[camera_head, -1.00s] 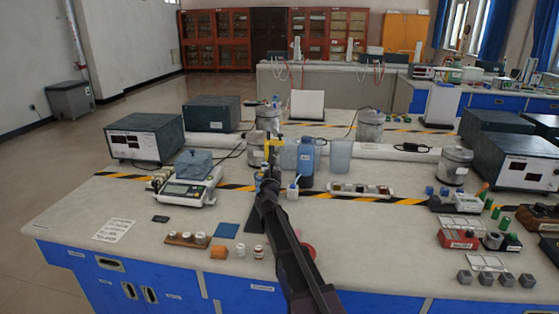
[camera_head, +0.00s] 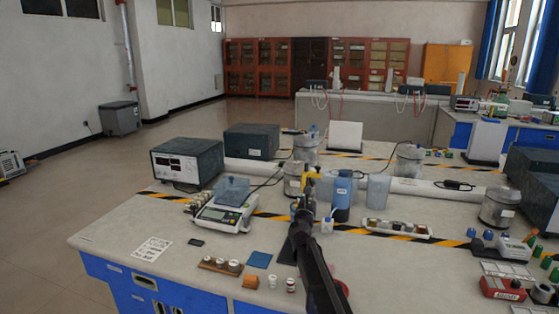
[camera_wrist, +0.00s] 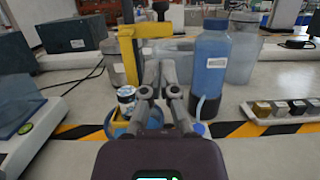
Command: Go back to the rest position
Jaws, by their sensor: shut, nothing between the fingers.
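My gripper (camera_head: 304,202) is at the end of my dark arm, which reaches over the lab bench (camera_head: 190,262) from the front. In the wrist view my gripper (camera_wrist: 161,78) has its grey fingers together with nothing held. A blue bottle with a white label (camera_wrist: 208,68) stands beyond the fingers, a little to the right. A yellow upright stand (camera_wrist: 130,50) is just left of the fingers. A small dark-banded jar (camera_wrist: 126,97) is at its foot. My arm hides part of the bench behind it in the head view.
A balance (camera_head: 222,216) stands to the left, with a dark instrument box (camera_head: 187,163) behind it. Clear beakers (camera_head: 377,189) and a rack of small blocks (camera_head: 398,229) are to the right. Small jars (camera_head: 290,285) stand near the front edge. Open floor lies left.

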